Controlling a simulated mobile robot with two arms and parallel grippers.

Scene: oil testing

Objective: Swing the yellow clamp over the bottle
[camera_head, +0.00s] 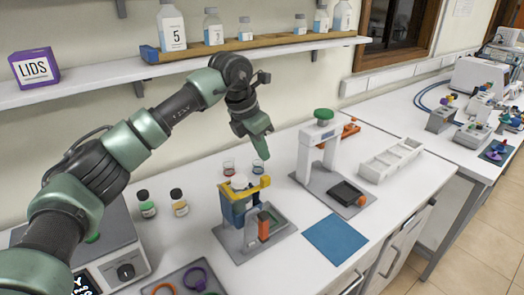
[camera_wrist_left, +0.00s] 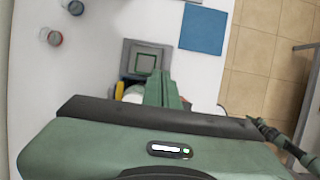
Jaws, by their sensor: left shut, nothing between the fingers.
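The yellow clamp (camera_head: 250,190) lies across the top of a blue-and-grey fixture (camera_head: 228,208) on the bench. A white bottle top (camera_head: 239,181) shows at the fixture beside the clamp; the rest of the bottle is hidden. My left gripper (camera_head: 262,150) is shut and empty, pointing down above and beyond the clamp in the head view, apart from it. In the left wrist view the green fingers (camera_wrist_left: 166,90) partly cover the fixture's grey base (camera_wrist_left: 128,58). A sliver of yellow (camera_wrist_left: 120,88) and the white bottle (camera_wrist_left: 133,93) show left of them. My right gripper is not seen.
Two small beakers (camera_head: 229,167) stand behind the fixture. A white press-like stand (camera_head: 304,155) is to its right, a blue mat (camera_head: 337,239) in front right. Two dark-capped bottles (camera_head: 180,203) stand left. A shelf (camera_head: 100,88) runs along the wall behind my arm.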

